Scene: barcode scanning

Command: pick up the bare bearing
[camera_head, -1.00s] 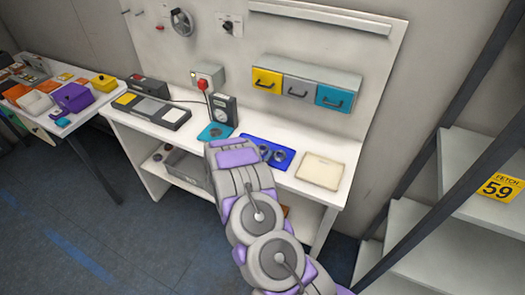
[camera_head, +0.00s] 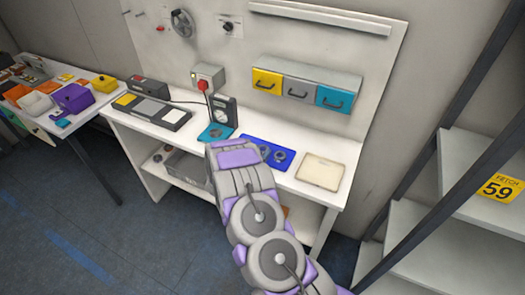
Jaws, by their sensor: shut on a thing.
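A blue tray (camera_head: 248,140) lies on the workbench, just beyond the end of my arm. Two small grey ring-shaped parts sit on it, a left ring (camera_head: 265,151) and a right ring (camera_head: 280,155). A small dark ring (camera_head: 213,133) shows on a teal pad (camera_head: 222,133) left of the tray. I cannot tell which of these, if any, is the bare bearing. My arm reaches up to the bench's front edge, and its far end covers that edge and the tray's near left part. My gripper's fingers, and anything between them, are hidden behind the arm.
A dial gauge stand (camera_head: 225,112) rises behind the teal pad. A grey panel device (camera_head: 153,110) is at the left and a cream board (camera_head: 320,172) at the right of the workbench (camera_head: 288,183). Shelving (camera_head: 465,195) stands at right. A side table (camera_head: 65,130) is cluttered.

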